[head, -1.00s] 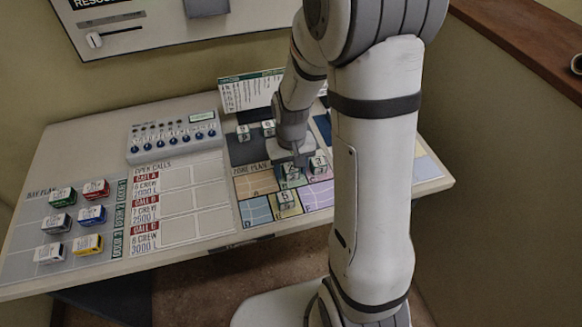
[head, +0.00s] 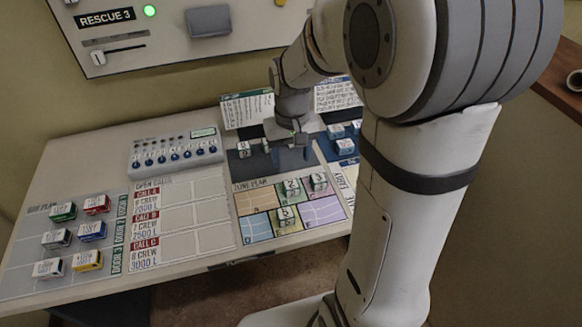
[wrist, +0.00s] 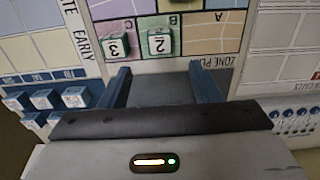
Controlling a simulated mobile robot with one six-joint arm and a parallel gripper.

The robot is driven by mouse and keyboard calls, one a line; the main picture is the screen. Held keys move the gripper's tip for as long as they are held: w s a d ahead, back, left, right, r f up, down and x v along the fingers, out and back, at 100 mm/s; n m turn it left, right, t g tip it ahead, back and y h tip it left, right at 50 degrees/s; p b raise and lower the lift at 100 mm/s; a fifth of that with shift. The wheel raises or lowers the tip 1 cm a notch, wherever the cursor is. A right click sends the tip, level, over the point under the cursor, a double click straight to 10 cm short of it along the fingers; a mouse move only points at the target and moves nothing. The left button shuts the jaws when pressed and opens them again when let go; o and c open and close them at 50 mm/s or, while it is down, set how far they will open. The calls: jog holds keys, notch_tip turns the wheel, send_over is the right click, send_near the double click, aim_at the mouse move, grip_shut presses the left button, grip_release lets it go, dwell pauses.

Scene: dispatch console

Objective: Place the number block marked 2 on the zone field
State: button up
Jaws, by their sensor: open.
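The number block marked 2 (head: 292,188) stands on the green field B of the zone plan (head: 250,203), and it shows in the wrist view (wrist: 159,42). Block 3 (head: 318,182) stands beside it on the pink field, also in the wrist view (wrist: 116,46). Block 5 (head: 286,216) stands on the yellow field in front. My gripper (head: 292,155) is over the dark board behind the zone plan, apart from block 2. In the wrist view its two blue fingers (wrist: 163,82) are spread with nothing between them.
More number blocks (head: 243,149) stand on the dark board left of my gripper. Blue blocks (head: 345,147) stand to its right. The knob box (head: 176,148) and the bay plan with several coloured blocks (head: 92,231) lie left. Cards (head: 247,109) stand at the back.

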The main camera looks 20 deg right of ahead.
jog(key=s+r+t, duration=0.1)
jog(key=s+r, duration=0.2)
jog(key=s, duration=0.4)
jog(key=s+r+t, duration=0.1)
jog(key=s+r, duration=0.3)
jog(key=s, duration=0.3)
jog(key=shift+t, duration=0.4)
